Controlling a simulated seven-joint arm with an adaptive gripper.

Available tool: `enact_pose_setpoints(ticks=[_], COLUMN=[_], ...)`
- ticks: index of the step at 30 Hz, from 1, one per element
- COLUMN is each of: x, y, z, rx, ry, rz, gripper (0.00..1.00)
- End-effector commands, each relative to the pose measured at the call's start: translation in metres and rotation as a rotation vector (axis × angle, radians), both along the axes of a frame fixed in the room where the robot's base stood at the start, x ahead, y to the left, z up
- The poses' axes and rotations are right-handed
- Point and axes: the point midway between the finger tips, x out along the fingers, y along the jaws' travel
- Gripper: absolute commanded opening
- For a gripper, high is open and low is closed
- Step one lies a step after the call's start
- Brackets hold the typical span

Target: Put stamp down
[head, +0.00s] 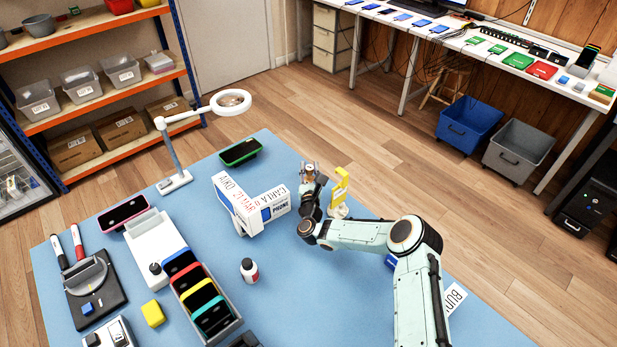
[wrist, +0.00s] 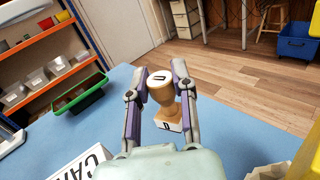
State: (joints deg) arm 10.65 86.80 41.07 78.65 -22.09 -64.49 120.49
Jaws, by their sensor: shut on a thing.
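The stamp (wrist: 163,92) has a wooden handle with a rounded, marked top and a pale block base with a dark letter on it. My gripper (wrist: 161,80) is shut on the stamp's handle in the wrist view, one finger on each side. In the head view my gripper (head: 309,172) is near the far right part of the blue table (head: 320,290), with the stamp mostly hidden between its fingers. I cannot tell whether the stamp's base touches the table.
A white printed box (head: 250,205) stands just left of my gripper. A yellow stand (head: 340,185) is close on its right. A phone in a green case (head: 240,151) lies behind to the left, by a magnifier lamp (head: 231,102). A small bottle (head: 249,270) stands nearer.

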Motion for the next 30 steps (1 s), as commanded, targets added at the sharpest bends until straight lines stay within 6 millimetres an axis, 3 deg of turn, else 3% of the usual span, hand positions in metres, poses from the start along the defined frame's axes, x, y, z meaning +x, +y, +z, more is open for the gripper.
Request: enact_pose_setpoints(ticks=[8,15,25,26,27,28,30], x=[0.016,0.019,0.019,0.019,0.019,0.019,0.019], y=[0.004,0.005,0.004,0.004,0.004,0.004,0.004], z=[-0.020,-0.052,-0.054,-0.054,-0.054,-0.054,-0.054], rx=[-0.001,-0.001,0.001,0.000,0.000,0.000,0.000], ry=[-0.001,-0.001,-0.002,-0.002,-0.002,-0.002,-0.002], rz=[0.000,0.000,0.000,0.000,0.000,0.000,0.000], gripper=[0.00,0.00,0.00,0.27,0.40,0.49,0.50])
